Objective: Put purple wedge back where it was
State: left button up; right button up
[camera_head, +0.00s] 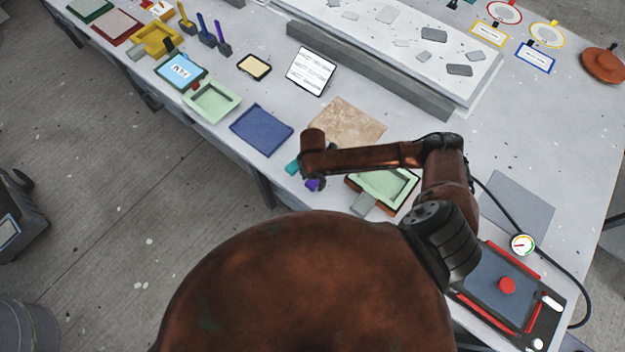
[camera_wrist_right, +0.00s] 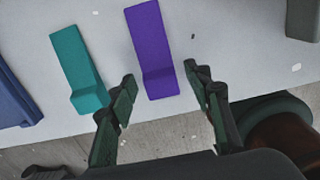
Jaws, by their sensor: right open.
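The purple wedge (camera_wrist_right: 150,50) lies on the white table close to its front edge. In the head view only a small part of the purple wedge (camera_head: 314,184) shows beside my right arm. My right gripper (camera_wrist_right: 160,88) is open in the right wrist view, with its fingertips either side of the near end of the purple wedge; I cannot tell their height above it. In the head view my right gripper is mostly hidden under the arm. A teal wedge (camera_wrist_right: 78,68) lies left of the purple one, apart from it, and also shows in the head view (camera_head: 292,167). My left gripper is not in view.
A blue mat or tray (camera_head: 261,130) and a tan sheet (camera_head: 347,122) lie beyond the wedges. A green mould (camera_head: 383,187) with a grey block (camera_head: 363,204) is to the right. A gauge (camera_head: 522,244) with a hose stands farther right. The table's front edge is close.

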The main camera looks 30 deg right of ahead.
aim_at(313, 182)
jog(key=shift+r, duration=0.1)
notch_tip(313, 182, up, 12)
dwell(0.5)
dwell(0.4)
